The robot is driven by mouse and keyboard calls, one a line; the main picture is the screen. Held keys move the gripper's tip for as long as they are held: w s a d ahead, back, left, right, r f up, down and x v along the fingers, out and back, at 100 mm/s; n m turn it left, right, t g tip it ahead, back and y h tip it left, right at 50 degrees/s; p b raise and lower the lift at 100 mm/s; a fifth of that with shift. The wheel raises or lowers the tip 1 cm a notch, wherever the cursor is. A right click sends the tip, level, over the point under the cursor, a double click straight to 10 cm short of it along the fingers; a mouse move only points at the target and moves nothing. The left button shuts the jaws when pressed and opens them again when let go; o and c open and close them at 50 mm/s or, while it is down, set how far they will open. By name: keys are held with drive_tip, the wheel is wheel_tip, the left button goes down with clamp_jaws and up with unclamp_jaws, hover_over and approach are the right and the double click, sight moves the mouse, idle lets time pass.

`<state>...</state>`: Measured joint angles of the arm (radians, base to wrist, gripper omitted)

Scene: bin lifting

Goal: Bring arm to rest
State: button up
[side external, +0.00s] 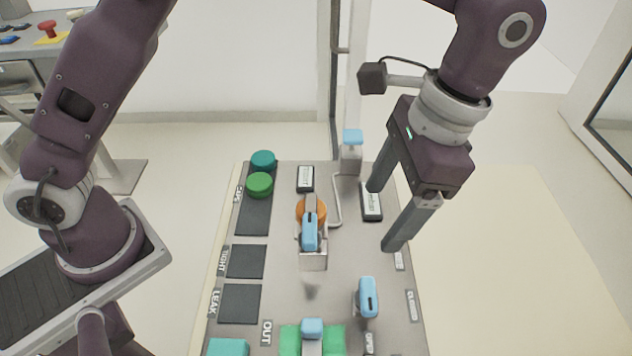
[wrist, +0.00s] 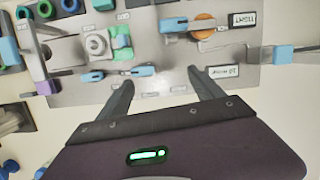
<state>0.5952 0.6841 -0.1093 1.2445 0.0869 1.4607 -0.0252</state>
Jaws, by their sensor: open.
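My gripper (side external: 386,218) is open and empty, with its two long grey fingers pointing down above the right part of the grey work panel (side external: 285,275). In the wrist view my gripper (wrist: 160,80) shows its fingers spread apart with nothing between them, near the panel's edge. I cannot tell the exact height of the fingertips above the panel.
The panel carries teal and green discs (side external: 260,185), an orange disc (side external: 300,208) under a blue-handled lever (side external: 309,233), another blue handle (side external: 368,297) and a blue-topped post (side external: 352,140). Dark square pads (side external: 240,303) lie at left. Floor at right is clear.

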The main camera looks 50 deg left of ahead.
drive_tip(key=s+a+r+n+t+h, duration=0.1)
drive_tip(key=s+a+r+n+t, duration=0.1)
drive_tip(key=a+r, duration=0.5)
drive_tip(key=s+a+r+n+t+h, duration=0.1)
drive_tip(key=s+a+r+n+t, duration=0.2)
drive_tip(key=a, duration=0.5)
drive_tip(key=s+a+f+n+t, duration=0.1)
drive_tip(key=s+a+n+t, duration=0.1)
drive_tip(key=s+a, duration=0.6)
drive_tip(key=shift+s+a+f+n+t, duration=0.3)
drive_tip(key=shift+s+n, duration=0.1)
drive_tip(key=shift+s, duration=0.85)
